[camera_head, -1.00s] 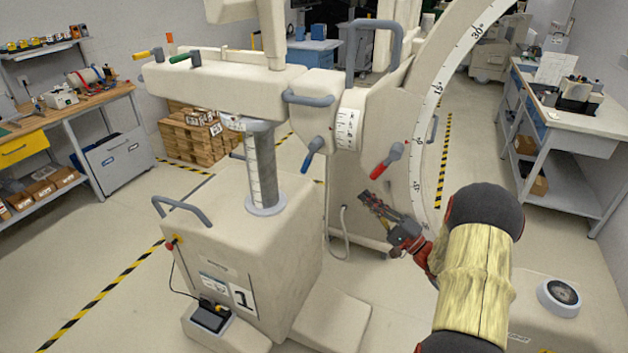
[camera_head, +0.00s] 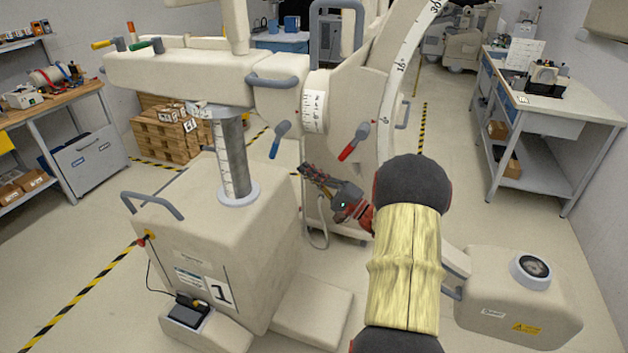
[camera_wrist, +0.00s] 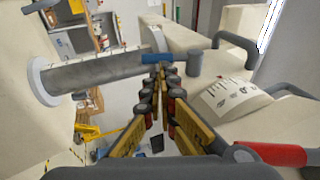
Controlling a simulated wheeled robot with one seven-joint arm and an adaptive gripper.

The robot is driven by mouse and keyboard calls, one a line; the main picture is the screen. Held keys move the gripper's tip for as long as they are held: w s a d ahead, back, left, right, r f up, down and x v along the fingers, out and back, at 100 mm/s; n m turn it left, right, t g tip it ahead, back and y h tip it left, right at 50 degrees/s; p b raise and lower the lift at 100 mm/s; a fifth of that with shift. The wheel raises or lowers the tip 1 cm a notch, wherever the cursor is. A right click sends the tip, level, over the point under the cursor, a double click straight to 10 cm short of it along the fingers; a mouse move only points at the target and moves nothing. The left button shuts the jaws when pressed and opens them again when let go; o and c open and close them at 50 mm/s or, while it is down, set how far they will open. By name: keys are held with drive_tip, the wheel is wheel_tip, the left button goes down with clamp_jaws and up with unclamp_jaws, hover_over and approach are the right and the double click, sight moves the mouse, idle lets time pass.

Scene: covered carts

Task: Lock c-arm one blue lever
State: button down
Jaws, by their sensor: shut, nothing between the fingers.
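The blue lever (camera_head: 275,148) hangs from a grey pivot on the side of the c-arm's horizontal arm, with its blue end pointing down and slightly left. C-arm one (camera_head: 262,226) is the cream machine with a "1" label on its base. My gripper (camera_head: 304,170) is right of and a little below the blue lever in the head view. In the wrist view my gripper (camera_wrist: 162,70) is shut and empty. The blue lever (camera_wrist: 168,58) lies just past its fingertips there; contact cannot be told.
A red lever (camera_head: 350,148) sits to the right on the c-arm and also shows in the wrist view (camera_wrist: 268,152). A grey handle (camera_head: 277,82) is above the blue lever. The grey column (camera_head: 231,160) stands to the left. A workbench (camera_head: 560,110) is at right.

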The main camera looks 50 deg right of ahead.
sight(276, 151)
drive_tip(key=b+x, duration=0.1)
drive_tip(key=x, duration=0.7)
drive_tip(key=shift+w+a+b, duration=0.3)
drive_tip(key=shift+w+b, duration=0.45)
drive_tip(key=shift+b, duration=0.1)
drive_tip(key=shift+w+r, duration=0.1)
drive_tip(key=shift+w, duration=0.05)
drive_tip(key=shift+r, duration=0.15)
